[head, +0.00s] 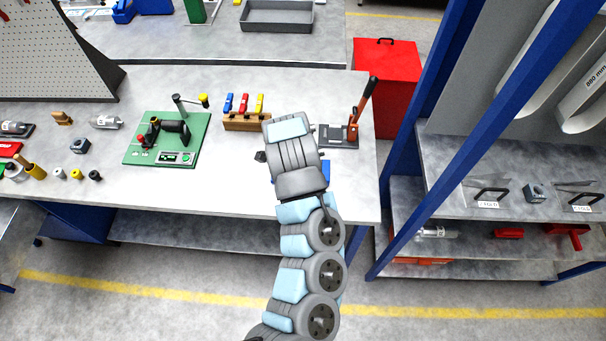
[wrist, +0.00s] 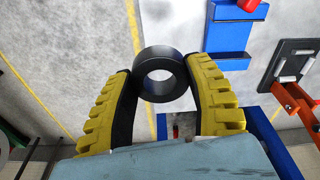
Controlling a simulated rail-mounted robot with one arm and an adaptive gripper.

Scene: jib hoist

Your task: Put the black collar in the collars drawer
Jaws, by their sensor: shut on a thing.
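The black collar (wrist: 163,54) is a thick ring with a round hole, seen in the wrist view. My gripper (wrist: 160,75) has its two yellow-padded fingers on either side of the collar and is shut on it near the tips. In the head view my arm covers the gripper and the held collar over the right part of the workbench (head: 230,185). A blue box-like part (wrist: 262,130) with a dark opening lies behind the right finger in the wrist view. I cannot tell whether it is the collars drawer, and no collars label is readable.
A lever press (head: 342,136) and a wooden block with coloured tools (head: 247,122) stand near my arm. A green fixture board (head: 167,139) and several small parts lie to the left. A red cabinet (head: 390,80) and blue-posted shelves (head: 445,165) stand at the right.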

